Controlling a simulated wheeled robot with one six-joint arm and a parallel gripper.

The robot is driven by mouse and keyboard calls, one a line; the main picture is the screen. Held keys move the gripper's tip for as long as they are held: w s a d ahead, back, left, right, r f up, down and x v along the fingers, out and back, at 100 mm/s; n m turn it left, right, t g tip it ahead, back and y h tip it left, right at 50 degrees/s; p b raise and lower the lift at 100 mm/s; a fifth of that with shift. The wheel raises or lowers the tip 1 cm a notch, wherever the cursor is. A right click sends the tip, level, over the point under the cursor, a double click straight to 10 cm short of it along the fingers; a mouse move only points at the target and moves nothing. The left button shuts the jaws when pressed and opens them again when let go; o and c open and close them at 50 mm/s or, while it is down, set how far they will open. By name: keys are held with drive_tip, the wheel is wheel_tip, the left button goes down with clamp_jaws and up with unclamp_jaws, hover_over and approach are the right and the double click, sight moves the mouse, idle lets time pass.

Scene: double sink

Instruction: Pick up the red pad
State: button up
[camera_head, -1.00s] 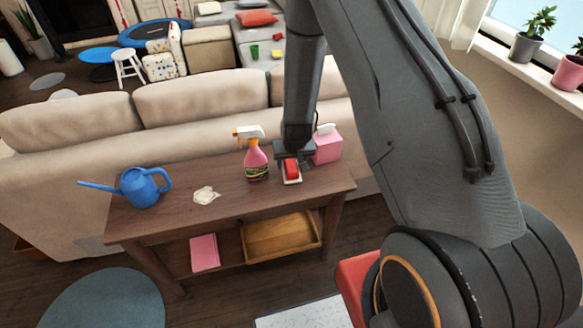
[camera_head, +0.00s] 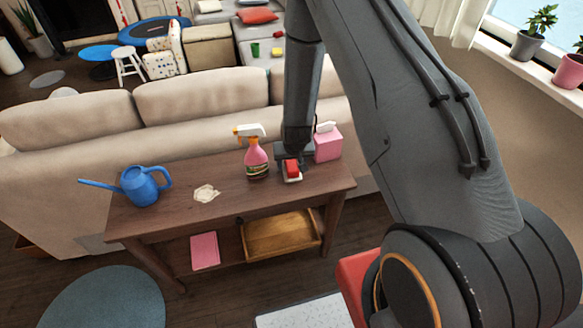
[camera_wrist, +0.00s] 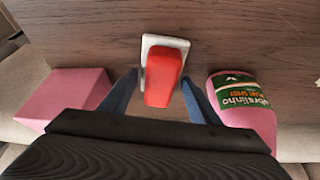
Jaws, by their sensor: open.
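The red pad (camera_wrist: 162,76) lies on a small white tray (camera_wrist: 152,41) on the wooden table; in the head view the pad (camera_head: 292,168) is at the right part of the tabletop. My gripper (camera_wrist: 160,84) is open, with one blue-grey finger on each side of the pad in the wrist view. The fingers look close to its sides, but I cannot tell whether they touch it. In the head view my gripper (camera_head: 292,158) is low over the table, and its fingers are mostly hidden.
A pink spray bottle (camera_head: 257,160) stands just left of my gripper and a pink tissue box (camera_head: 327,143) just right. A crumpled cloth (camera_head: 206,193) and a blue watering can (camera_head: 140,187) are further left on the table (camera_head: 170,220). A sofa (camera_head: 190,108) stands behind.

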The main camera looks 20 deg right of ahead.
sight(291, 162)
drive_tip(key=c, duration=0.7)
drive_tip(key=shift+r, duration=0.1)
drive_tip(key=shift+r, duration=5.15)
